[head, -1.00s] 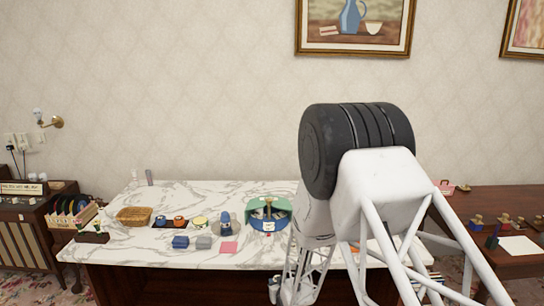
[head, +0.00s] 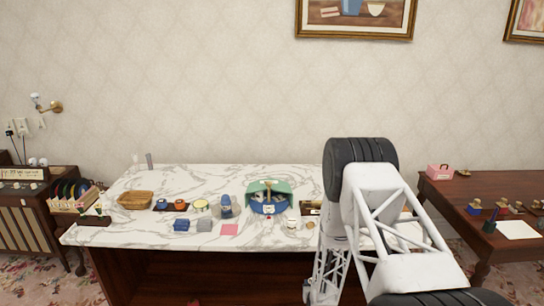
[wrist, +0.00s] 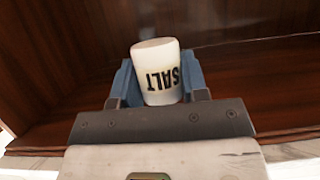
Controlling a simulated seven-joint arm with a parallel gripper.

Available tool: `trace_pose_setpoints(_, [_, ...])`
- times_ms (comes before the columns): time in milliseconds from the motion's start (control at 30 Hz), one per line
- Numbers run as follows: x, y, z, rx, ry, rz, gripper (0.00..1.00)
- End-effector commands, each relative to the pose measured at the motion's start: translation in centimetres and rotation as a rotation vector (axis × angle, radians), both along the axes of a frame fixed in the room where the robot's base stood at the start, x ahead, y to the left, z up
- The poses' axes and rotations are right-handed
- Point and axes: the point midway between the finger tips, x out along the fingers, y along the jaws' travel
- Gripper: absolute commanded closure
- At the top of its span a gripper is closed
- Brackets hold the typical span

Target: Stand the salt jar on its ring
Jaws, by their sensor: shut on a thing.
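The salt jar (wrist: 158,78) is a pale, whitish cylinder with black SALT lettering that reads upside down in the wrist view. My gripper (wrist: 155,92) is shut on it, with a blue finger on each side. In the head view the gripper end of my arm hangs low, in front of the marble-topped counter (head: 140,238); the jar cannot be made out there. I cannot make out a ring for the jar in either view. A small light jar (head: 292,222) stands on the counter left of my arm; its label is too small to read.
A blue and green round container (head: 268,200) stands mid-counter. A small tray (head: 311,208) is partly behind my arm. Dark wood (wrist: 240,70) lies beyond the jar in the wrist view.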

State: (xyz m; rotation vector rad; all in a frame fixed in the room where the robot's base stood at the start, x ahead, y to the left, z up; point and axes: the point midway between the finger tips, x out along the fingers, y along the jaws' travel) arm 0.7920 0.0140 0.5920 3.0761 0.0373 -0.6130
Motion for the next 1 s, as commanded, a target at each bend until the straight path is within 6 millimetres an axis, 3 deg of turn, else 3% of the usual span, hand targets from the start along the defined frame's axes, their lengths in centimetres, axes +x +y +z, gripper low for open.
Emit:
trace_pose_setpoints(300, [0.0,-1.5,-1.5,0.000,-0.001,-0.025,0.84])
trace_pose_setpoints(767, [0.0,-1.4,-1.5,0.000,-0.001,-0.024,0.84])
trace_pose_setpoints(1000, [0.0,-0.5,-0.4,0.001,0.000,-0.012,0.84])
